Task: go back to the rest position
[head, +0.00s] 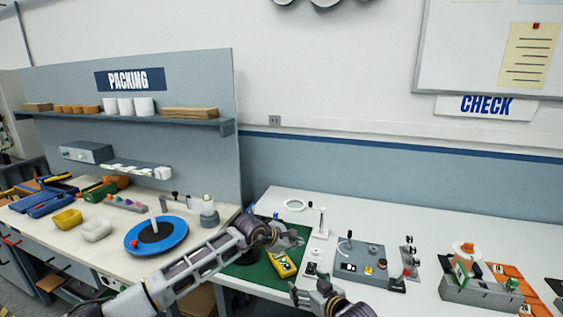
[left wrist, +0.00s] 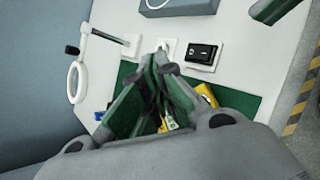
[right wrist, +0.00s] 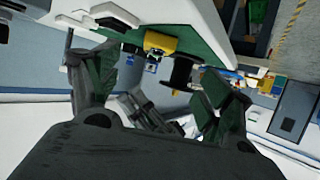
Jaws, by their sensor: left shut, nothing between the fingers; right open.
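My left gripper (head: 292,240) is shut and empty above the green mat (head: 255,272), close to a yellow meter (head: 284,264). In the left wrist view its fingers (left wrist: 158,72) meet in front of the mat and partly hide the yellow meter (left wrist: 206,95). My right gripper (head: 314,290) is lower, at the front edge of the white table. In the right wrist view its fingers (right wrist: 155,78) are spread wide with nothing held between them. Beyond them the yellow meter (right wrist: 160,42) shows by the green mat, and part of my other arm is below it.
A black rocker switch (left wrist: 201,53) and a white ring on a stand (left wrist: 76,82) are near my left gripper. A grey control box (head: 362,262) stands to the right of both grippers. A blue round turntable (head: 172,240) is on the packing bench at left. The white table's back is mostly clear.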

